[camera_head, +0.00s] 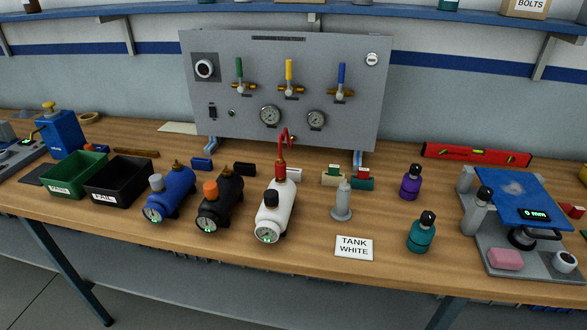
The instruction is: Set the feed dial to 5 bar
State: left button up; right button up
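A grey upright panel (240,110) stands at the back of the workbench. I cannot tell for sure that this is the feed dial. A small round white fitting (372,59) is at the panel's upper right. Two gauges (270,115) and (317,119) sit low on the panel; their readings are not legible. Neither of my grippers is in view.
Green, yellow and blue levers (289,72) are on the panel. Blue, black and white tanks (275,211) stand in front; a red hose rises by the white one. Bins (119,177) are left. A blue-topped device (521,187) is right. A "TANK WHITE" card (354,248) lies front.

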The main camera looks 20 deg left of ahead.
aim_at(204, 68)
jog(key=u, duration=1.3)
